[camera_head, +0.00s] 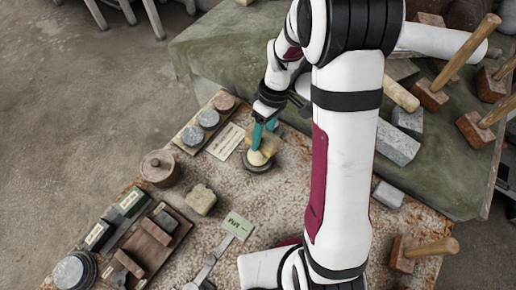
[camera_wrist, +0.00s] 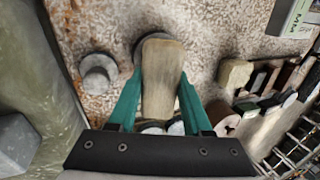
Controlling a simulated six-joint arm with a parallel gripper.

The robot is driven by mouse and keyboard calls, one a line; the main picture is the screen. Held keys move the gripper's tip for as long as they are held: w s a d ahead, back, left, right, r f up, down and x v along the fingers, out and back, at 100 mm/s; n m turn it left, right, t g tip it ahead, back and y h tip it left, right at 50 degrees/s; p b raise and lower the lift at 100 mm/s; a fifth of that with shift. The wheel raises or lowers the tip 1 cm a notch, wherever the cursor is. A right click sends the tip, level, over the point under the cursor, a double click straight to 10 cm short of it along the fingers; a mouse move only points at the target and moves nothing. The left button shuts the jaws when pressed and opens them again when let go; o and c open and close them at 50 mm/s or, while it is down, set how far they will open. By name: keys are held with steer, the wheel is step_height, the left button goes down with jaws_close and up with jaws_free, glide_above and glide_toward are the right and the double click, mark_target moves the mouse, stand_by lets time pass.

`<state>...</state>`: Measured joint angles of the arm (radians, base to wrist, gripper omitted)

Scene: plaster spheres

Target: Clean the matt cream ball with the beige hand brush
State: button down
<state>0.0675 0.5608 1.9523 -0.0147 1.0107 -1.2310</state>
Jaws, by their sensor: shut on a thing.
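The matt cream ball (camera_head: 257,158) sits on a dark round stand (camera_head: 258,168) on the speckled table. My gripper (camera_head: 263,130), with teal fingers, is directly above it and shut on the beige hand brush (camera_head: 265,145). The brush is low over the ball and seems to meet it; exact contact is hard to tell. In the wrist view the brush (camera_wrist: 162,75) stands between the two teal fingers and hides the ball. Only part of the stand's dark rim (camera_wrist: 139,48) shows behind it.
A board with several round discs (camera_head: 208,119) lies behind left, beside a paper label (camera_head: 225,141). Grey blocks and mallets (camera_head: 420,247) lie right, beyond my arm.

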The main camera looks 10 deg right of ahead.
steer(key=shift+s+a+f, duration=0.1)
steer(key=shift+f, duration=0.35)
steer(key=shift+s+d+r, duration=0.1)
steer(key=shift+s+d, duration=0.65)
steer(key=shift+s, duration=0.1)
steer(key=shift+w+a, duration=1.5)
steer(key=shift+w, duration=0.2)
steer(key=shift+s+d, duration=0.1)
steer(key=shift+s+d, duration=1.4)
steer(key=shift+s, duration=0.2)
steer(key=shift+w+a, duration=1.5)
steer(key=shift+w, duration=0.2)
